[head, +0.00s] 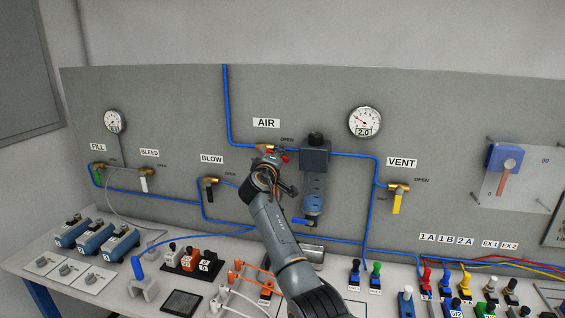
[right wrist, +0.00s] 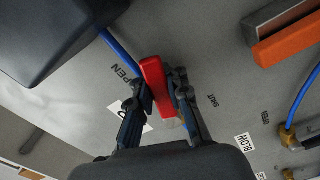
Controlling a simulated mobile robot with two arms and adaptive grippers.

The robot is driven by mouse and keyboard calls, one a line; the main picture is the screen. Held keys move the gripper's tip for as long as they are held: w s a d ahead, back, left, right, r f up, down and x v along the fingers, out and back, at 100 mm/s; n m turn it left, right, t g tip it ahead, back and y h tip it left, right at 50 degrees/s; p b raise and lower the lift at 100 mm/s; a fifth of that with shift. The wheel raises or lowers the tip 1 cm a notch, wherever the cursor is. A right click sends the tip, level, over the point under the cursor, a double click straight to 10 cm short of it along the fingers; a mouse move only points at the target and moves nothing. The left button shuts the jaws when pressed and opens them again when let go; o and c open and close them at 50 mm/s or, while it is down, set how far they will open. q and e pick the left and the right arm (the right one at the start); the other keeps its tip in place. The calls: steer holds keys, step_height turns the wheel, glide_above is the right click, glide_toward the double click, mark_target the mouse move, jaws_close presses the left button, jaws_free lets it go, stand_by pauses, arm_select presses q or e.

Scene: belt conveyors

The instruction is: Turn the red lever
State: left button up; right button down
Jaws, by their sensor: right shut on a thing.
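The red lever (head: 285,158) is on the brass valve (head: 267,147) under the AIR label on the grey panel. Most of it is hidden by my right gripper (head: 268,163) in the head view. In the right wrist view, the red lever (right wrist: 154,80) sits between the two dark fingers of my right gripper (right wrist: 160,90), which is shut on it. The lever points toward the OPEN lettering (right wrist: 126,71) in that view. My left gripper is not in view.
A filter unit (head: 315,172) hangs close right of the valve. Blue tubing (head: 227,105) runs along the panel. The BLOW valve (head: 209,184) is to the left and the VENT valve (head: 398,188) to the right. Several switches and connectors crowd the bench below.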

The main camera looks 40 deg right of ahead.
steer(key=shift+s+r+n+p, duration=0.1)
steer(key=shift+r+n+p, duration=0.05)
steer(key=shift+n+p, duration=0.7)
steer(key=shift+r+n+p, duration=0.15)
steer(key=shift+n+p, duration=0.45)
steer(key=shift+n, duration=0.35)
steer(key=c, duration=1.3)
jaws_free()
steer(key=shift+a+r, duration=0.1)
steer(key=shift+o, duration=0.4)
steer(key=shift+s+a+r, duration=0.15)
steer(key=shift+r, duration=0.15)
steer(key=v, duration=1.2)
